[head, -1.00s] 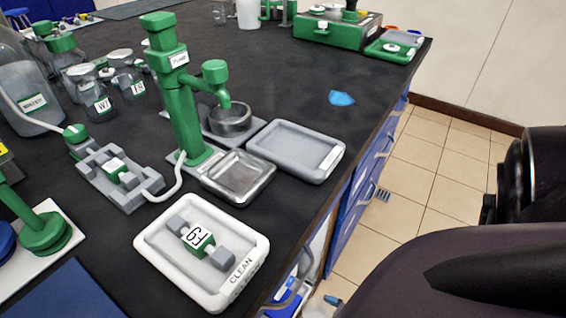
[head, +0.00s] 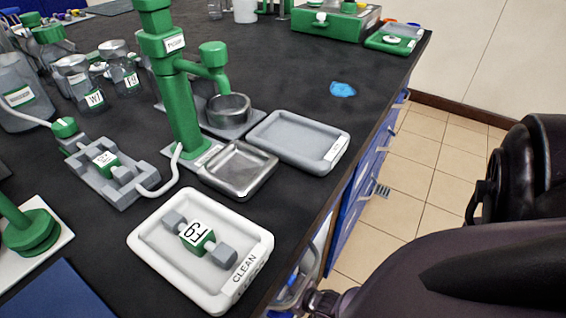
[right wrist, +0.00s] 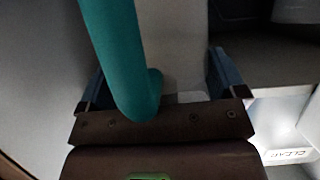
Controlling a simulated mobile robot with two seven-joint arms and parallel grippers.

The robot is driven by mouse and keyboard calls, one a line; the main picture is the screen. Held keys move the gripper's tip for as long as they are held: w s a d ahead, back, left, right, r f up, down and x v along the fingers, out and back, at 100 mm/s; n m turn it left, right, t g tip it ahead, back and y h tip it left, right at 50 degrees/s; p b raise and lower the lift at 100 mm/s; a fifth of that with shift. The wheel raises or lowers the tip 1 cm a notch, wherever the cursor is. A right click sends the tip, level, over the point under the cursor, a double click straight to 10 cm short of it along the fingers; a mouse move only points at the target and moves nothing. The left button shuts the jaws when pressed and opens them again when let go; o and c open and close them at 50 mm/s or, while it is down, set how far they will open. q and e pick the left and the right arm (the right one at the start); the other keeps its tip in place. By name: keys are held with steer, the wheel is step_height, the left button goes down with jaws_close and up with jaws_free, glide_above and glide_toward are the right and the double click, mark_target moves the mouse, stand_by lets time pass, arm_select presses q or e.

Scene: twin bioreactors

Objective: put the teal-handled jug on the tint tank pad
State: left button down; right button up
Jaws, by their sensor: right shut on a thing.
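In the right wrist view the teal handle (right wrist: 112,50) of the jug runs down between the blue fingers of my right gripper (right wrist: 160,85), which is shut on it. The pale grey surface beside the handle may be the jug's body; its whole shape is hidden. In the head view only part of my right arm (head: 440,270) shows, low at the right, beyond the bench's front edge. No pad reading as the tint tank pad can be made out. My left gripper is in neither view.
A white CLEAN tray (head: 150,245) holding a green-and-grey piece (head: 198,240) lies near the bench edge. Behind it are a metal tray (head: 238,170), a grey tray (head: 300,140) and a green pump stand (head: 180,110). Bare black bench surrounds the blue patch (head: 342,89).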

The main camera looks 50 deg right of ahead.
steer(key=shift+s+f, duration=0.2)
steer(key=shift+f, duration=0.5)
steer(key=o, duration=1.1)
steer(key=shift+o, duration=0.2)
